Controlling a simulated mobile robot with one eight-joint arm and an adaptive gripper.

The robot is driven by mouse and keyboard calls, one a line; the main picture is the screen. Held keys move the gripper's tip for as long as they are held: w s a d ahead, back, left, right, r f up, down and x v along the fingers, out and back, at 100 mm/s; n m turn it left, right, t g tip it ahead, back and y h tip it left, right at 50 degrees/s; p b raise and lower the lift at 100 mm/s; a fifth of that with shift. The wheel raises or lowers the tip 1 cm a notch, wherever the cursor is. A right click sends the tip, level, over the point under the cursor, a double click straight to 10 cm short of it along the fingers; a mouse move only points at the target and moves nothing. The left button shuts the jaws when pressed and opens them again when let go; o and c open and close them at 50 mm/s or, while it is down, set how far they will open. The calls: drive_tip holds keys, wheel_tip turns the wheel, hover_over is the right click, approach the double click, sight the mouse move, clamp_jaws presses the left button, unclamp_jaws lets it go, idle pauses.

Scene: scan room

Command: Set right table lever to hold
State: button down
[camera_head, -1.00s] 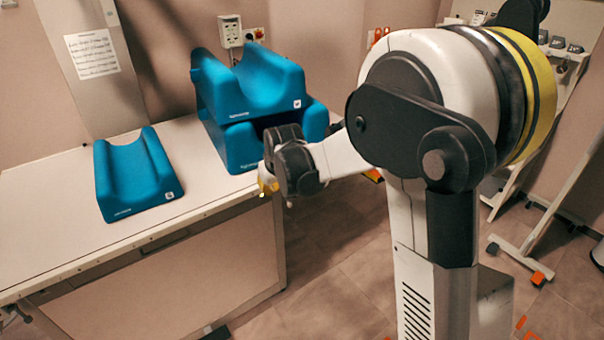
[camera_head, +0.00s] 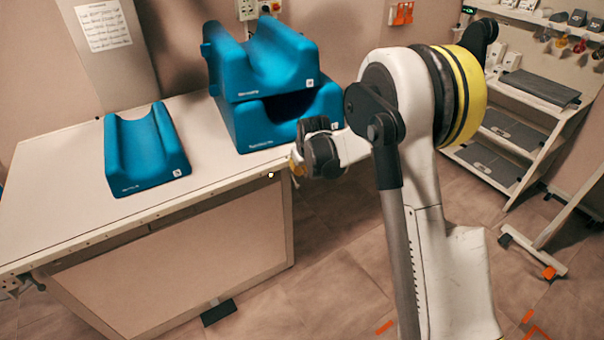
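The table (camera_head: 65,212) stands at left with a pale top and a front rail. Its right end lies close to my gripper (camera_head: 295,168). A small whitish tip (camera_head: 271,175) shows at the front edge near that right end; I cannot tell whether it belongs to a lever. No right lever can be made out clearly, nor its setting. My gripper is just right of the table's right corner, around tabletop height in the picture, partly hidden by my dark wrist. Its fingers are too small to tell open from shut.
A blue cradle cushion (camera_head: 143,155) lies on the table; two more are stacked (camera_head: 262,68) at its right end. A dark fitting (camera_head: 38,282) sits at the front left edge. A shelf rack (camera_head: 532,108) stands at right.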

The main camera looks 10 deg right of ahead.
sight(299, 185)
drive_tip(key=b+x, duration=0.4)
drive_tip(key=x, duration=0.8)
drive_tip(key=shift+f+b, duration=0.1)
drive_tip(key=shift+b, duration=0.2)
drive_tip(key=shift+w+f, duration=0.1)
drive_tip(key=shift+w, duration=0.05)
